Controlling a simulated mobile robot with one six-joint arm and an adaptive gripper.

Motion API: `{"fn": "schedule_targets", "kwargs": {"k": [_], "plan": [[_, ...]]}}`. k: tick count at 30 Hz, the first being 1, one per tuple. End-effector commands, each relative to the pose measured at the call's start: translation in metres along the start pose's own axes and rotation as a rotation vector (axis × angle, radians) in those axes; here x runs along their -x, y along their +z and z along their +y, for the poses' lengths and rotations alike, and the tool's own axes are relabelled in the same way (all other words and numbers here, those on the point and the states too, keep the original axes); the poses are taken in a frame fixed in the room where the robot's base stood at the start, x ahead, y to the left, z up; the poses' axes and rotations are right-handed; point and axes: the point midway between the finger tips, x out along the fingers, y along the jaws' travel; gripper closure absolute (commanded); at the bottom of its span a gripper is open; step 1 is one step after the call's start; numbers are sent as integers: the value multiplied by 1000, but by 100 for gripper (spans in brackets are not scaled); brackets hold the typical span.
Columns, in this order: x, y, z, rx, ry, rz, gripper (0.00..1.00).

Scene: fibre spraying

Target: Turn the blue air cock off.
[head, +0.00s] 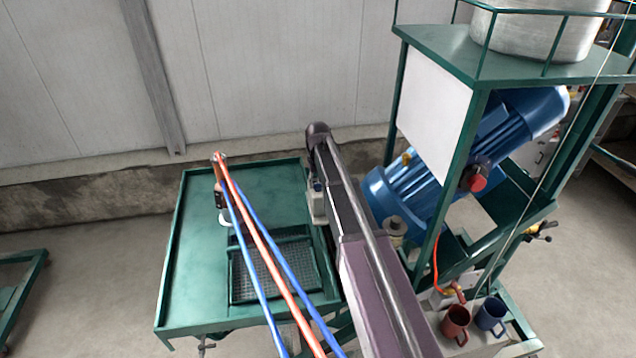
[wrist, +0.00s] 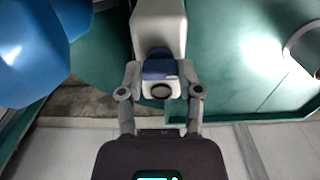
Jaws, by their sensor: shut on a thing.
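In the wrist view, a blue piece, which looks like the blue air cock (wrist: 160,68), sits on a pale grey body with a dark round opening facing my palm. My gripper (wrist: 161,74) has one finger on each side of this blue piece and is closed on it. The pale body continues away from my palm as a pale block (wrist: 158,22). In the head view my arm reaches to the right edge of the green table and hides the gripper's fingers and the blue piece. Which way the cock is turned cannot be told.
The green table (head: 196,285) bears a dark mesh tray (head: 270,268). Blue and orange hoses (head: 262,235) cross in front of it. A large blue motor (head: 400,195) and green frame stand right of my arm. A red mug (head: 455,322) and blue mug (head: 490,315) stand at lower right.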

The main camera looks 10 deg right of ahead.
Motion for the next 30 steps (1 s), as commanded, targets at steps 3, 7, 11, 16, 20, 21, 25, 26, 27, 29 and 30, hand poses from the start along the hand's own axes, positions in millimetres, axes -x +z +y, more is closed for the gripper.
{"fn": "schedule_targets", "kwargs": {"k": [3,7,11,16,20,21,25,26,27,29,30], "plan": [[0,2,0,2,-1,-5,100],[0,2,0,2,-1,-5,100],[0,2,0,1,-1,-5,31],[0,1,0,0,0,-3,20],[0,1,0,0,0,-2,20],[0,1,0,0,0,-2,20],[0,0,0,-2,0,-1,20],[0,0,0,-4,0,-1,20],[0,0,0,-8,0,-1,20],[0,0,0,-16,0,-1,20],[0,0,1,-25,0,-1,20]]}}
